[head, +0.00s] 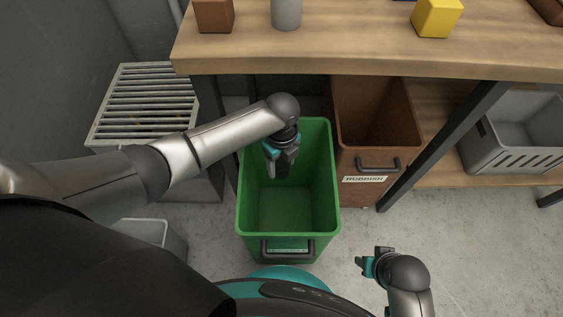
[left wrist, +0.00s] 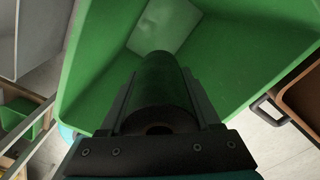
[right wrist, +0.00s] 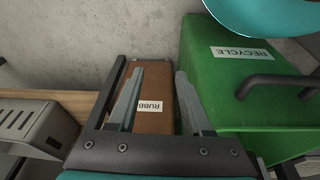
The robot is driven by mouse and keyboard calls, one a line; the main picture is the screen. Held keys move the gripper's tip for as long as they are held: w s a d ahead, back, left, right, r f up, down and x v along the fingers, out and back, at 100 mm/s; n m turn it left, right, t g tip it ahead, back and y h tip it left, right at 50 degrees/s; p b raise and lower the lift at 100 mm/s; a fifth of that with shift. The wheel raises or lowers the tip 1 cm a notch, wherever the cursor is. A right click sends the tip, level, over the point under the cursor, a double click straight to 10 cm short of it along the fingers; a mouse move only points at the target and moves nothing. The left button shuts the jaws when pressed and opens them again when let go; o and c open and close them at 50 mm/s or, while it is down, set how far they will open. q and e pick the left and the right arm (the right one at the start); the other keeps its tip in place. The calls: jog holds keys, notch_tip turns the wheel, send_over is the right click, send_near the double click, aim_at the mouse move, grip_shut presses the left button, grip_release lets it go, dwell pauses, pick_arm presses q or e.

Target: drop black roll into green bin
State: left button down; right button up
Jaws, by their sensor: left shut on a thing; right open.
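The green bin (head: 288,215) stands on the floor in the middle of the head view, open at the top. My left gripper (head: 281,168) is over its opening, pointing down. In the left wrist view the gripper is shut on the black roll (left wrist: 160,95), a dark cylinder with a brownish core at its near end, with the green bin (left wrist: 245,45) around it below. My right gripper (head: 368,265) is open and empty, low at the right of the head view. The right wrist view shows the green bin's outer side with a RECYCLE label (right wrist: 247,52).
A brown bin (head: 375,115) labelled RUBBISH stands right of the green bin. A wooden table (head: 340,55) holds a brown block (head: 214,14), a grey cylinder (head: 286,13) and a yellow block (head: 437,17). A grey crate (head: 515,140) sits on the lower shelf.

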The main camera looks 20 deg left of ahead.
pick_arm(q)
notch_tip(320, 180, down, 2)
jog(key=shift+b, duration=0.9)
jog(key=shift+f+b, duration=0.3)
jog(key=shift+b, duration=0.05)
pick_arm(e)
notch_tip(320, 180, up, 6)
jog(key=w+t, duration=0.1)
jog(key=w, duration=0.1)
jog(key=shift+a+f, duration=0.1)
pick_arm(q)
jog(key=shift+c, duration=0.2)
grip_release()
jog(key=shift+r, duration=0.1)
pick_arm(e)
jog(key=shift+s, duration=0.1)
